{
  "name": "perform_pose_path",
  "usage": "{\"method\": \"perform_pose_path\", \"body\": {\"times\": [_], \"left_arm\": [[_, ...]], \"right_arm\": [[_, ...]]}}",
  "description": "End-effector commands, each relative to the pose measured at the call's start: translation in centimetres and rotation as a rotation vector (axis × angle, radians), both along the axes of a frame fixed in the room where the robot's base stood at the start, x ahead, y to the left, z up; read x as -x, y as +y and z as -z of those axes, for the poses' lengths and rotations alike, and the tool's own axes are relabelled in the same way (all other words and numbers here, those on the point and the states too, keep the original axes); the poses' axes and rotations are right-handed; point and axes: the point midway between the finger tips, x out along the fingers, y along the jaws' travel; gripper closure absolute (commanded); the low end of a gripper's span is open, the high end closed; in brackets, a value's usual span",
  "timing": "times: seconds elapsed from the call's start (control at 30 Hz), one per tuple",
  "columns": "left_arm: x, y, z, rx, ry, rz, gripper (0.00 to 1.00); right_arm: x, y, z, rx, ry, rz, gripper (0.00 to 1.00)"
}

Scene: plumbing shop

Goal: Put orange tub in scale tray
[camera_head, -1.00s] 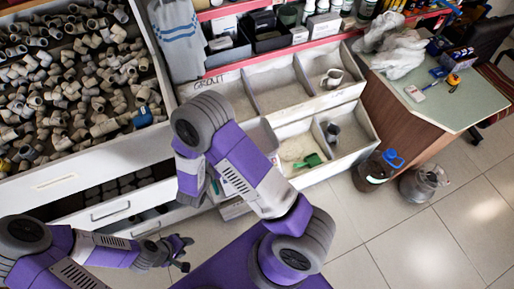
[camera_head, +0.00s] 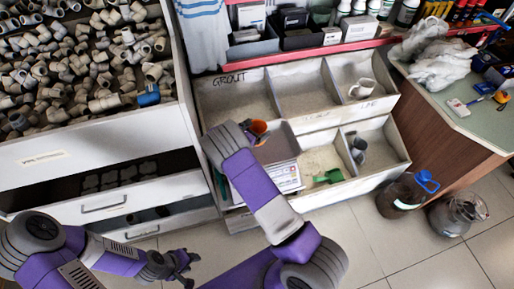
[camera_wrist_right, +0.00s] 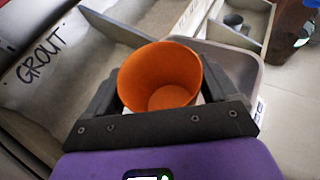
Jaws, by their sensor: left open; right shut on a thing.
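The orange tub (camera_head: 258,127) is held by my right gripper (camera_head: 254,133), mostly hidden behind my right arm in the head view. In the right wrist view the tub (camera_wrist_right: 160,78) is upright with its open mouth showing, between the two dark fingers of the right gripper (camera_wrist_right: 160,92). The grey scale tray (camera_head: 279,146) is just right of the tub, on a white scale (camera_head: 284,178). In the wrist view the tray (camera_wrist_right: 238,66) lies behind and right of the tub. I cannot tell the tub's height over it. My left gripper (camera_head: 180,264) is open and empty at lower left.
White bins (camera_head: 290,92) surround the scale, one labelled GROUT. A green scoop (camera_head: 328,177) and a grey cup (camera_head: 358,152) are in the bins right of the scale. Drawers (camera_head: 105,200) stand at left.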

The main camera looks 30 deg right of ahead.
Motion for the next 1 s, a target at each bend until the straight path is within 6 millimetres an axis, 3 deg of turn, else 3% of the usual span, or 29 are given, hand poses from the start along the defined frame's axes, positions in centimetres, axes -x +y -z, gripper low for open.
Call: {"method": "perform_pose_path", "body": {"times": [0.13,0.5,0.9,0.93,1.0], "left_arm": [[0.0,0.0,1.4,0.000,0.000,0.000,0.57],[0.0,0.0,3.0,0.000,0.000,0.000,0.57],[0.0,0.0,3.4,0.000,0.000,0.000,0.57],[0.0,0.0,3.3,0.000,0.000,0.000,0.57],[0.0,0.0,3.3,0.000,0.000,0.000,0.57]], "right_arm": [[0.1,0.0,3.4,0.000,0.004,0.001,0.42],[0.1,0.0,7.9,0.001,0.002,0.000,0.42],[0.1,0.1,8.6,0.000,0.000,0.000,0.42],[0.1,0.1,8.6,0.000,0.000,0.000,0.10],[0.1,0.1,8.5,0.000,0.001,0.000,0.00]]}}
